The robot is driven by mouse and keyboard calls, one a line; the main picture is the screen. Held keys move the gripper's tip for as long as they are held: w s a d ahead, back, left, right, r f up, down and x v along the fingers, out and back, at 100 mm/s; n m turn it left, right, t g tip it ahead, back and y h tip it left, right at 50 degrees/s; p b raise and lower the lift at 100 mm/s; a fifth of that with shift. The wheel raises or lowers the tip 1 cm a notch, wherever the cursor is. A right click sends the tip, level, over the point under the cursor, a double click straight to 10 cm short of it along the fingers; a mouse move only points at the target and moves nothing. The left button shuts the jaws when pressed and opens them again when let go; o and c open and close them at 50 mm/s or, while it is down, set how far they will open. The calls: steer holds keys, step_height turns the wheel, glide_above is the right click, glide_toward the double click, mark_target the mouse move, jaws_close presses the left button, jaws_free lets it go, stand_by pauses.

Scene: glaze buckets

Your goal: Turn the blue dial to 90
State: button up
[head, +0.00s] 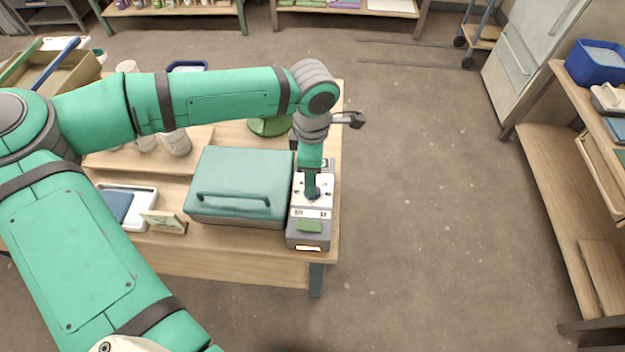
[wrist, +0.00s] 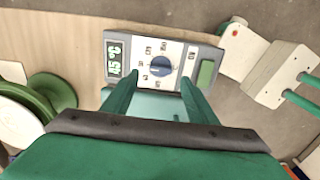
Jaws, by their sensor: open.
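The blue dial (wrist: 161,67) is a round knob on the white face of a grey control box (wrist: 115,35), with small marks around it that are too small to read surely. A dark display with green digits (wrist: 115,57) is at one end of the box, and a green button (wrist: 206,73) at the other. My gripper (wrist: 161,80) is open and points down at the box, its fingers on either side of the dial in the wrist view. I cannot tell whether they touch it. In the head view my gripper (head: 312,188) is over the box (head: 310,240) and mostly hides the dial.
A teal lidded case (head: 240,170) with a handle stands close to the left of the box. A small card stand (head: 165,222) and a white tray (head: 140,205) are farther left. The table edge (head: 338,150) is just right of the box, with open floor beyond.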

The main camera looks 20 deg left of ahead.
step_height(320, 180, up, 6)
steer(key=shift+f, duration=0.1)
stand_by(0.6)
